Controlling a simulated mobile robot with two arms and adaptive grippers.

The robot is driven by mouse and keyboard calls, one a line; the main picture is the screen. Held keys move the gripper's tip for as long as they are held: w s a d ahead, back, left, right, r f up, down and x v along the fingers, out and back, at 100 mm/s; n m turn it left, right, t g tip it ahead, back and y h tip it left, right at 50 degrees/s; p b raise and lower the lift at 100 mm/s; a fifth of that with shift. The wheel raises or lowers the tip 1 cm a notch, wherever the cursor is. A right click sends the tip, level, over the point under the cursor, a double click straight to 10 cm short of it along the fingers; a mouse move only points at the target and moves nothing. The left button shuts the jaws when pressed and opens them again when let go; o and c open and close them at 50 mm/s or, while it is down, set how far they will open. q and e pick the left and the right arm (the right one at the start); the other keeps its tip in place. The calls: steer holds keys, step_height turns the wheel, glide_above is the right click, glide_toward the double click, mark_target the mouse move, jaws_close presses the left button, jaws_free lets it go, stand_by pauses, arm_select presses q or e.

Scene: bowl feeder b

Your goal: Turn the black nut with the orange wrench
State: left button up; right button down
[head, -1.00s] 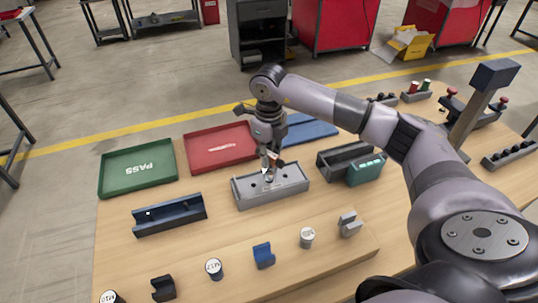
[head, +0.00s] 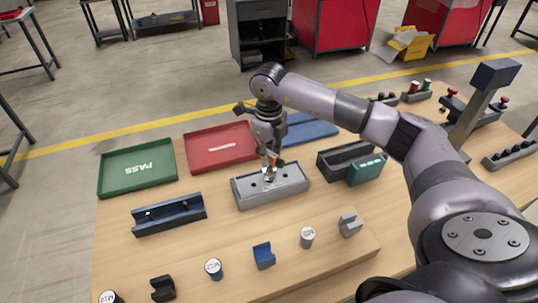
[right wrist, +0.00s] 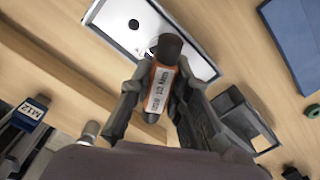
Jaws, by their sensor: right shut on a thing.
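The orange wrench (right wrist: 160,92) has a white label and a dark round end. My right gripper (right wrist: 152,98) is shut on it; only a little orange shows between the fingers in the head view. The gripper (head: 270,170) points down just over the grey fixture block (head: 245,198), near its middle. In the right wrist view the wrench's dark end overlaps the near part of the block (right wrist: 118,32). A dark round spot shows on the block; I cannot tell whether it is the black nut or a hole. My left gripper is out of view.
A green PASS tray (head: 137,168) and a red tray (head: 221,147) lie behind left. A blue trough (head: 169,215) stands left of the block, a dark open box (head: 345,158) right. Several labelled cylinders and small brackets line the front.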

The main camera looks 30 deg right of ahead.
steer(key=shift+f+b, duration=0.8)
steer(key=shift+f, duration=0.15)
stand_by(0.5)
steer(key=shift+m, duration=1.2)
steer(key=shift+n, duration=0.6)
steer(key=shift+r, duration=0.1)
